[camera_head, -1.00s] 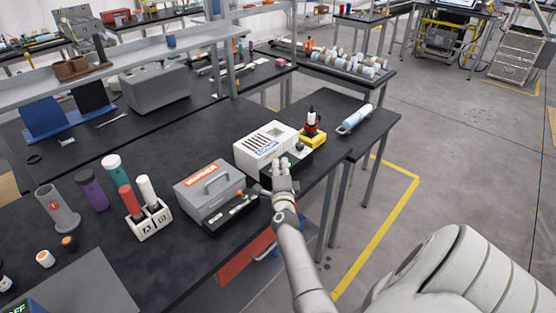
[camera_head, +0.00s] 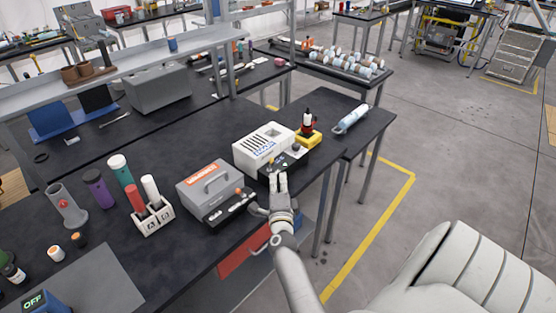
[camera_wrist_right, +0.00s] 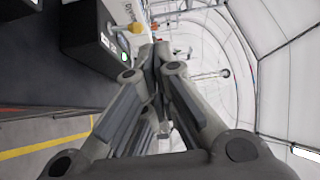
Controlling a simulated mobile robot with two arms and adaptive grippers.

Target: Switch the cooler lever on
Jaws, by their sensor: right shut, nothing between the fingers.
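The white box (camera_head: 264,146) with dark slots and a blue label, which looks like the cooler, stands near the table's right end. A black control panel (camera_head: 290,158) with small knobs is on its front. Which part is the lever, and its position, I cannot tell. My right gripper (camera_head: 278,177) is shut and empty, just in front of this panel; contact is unclear. In the right wrist view the closed fingertips (camera_wrist_right: 160,48) are beside a dark panel (camera_wrist_right: 92,35) with a lit green light (camera_wrist_right: 124,57) and a yellow-orange knob (camera_wrist_right: 137,28). My left gripper is out of view.
A grey box (camera_head: 206,184) with an orange label and front controls stands left of the white box. A yellow-based device (camera_head: 308,138) and a pale blue cylinder (camera_head: 351,118) stand to the right. A white holder (camera_head: 153,218) with tubes is further left.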

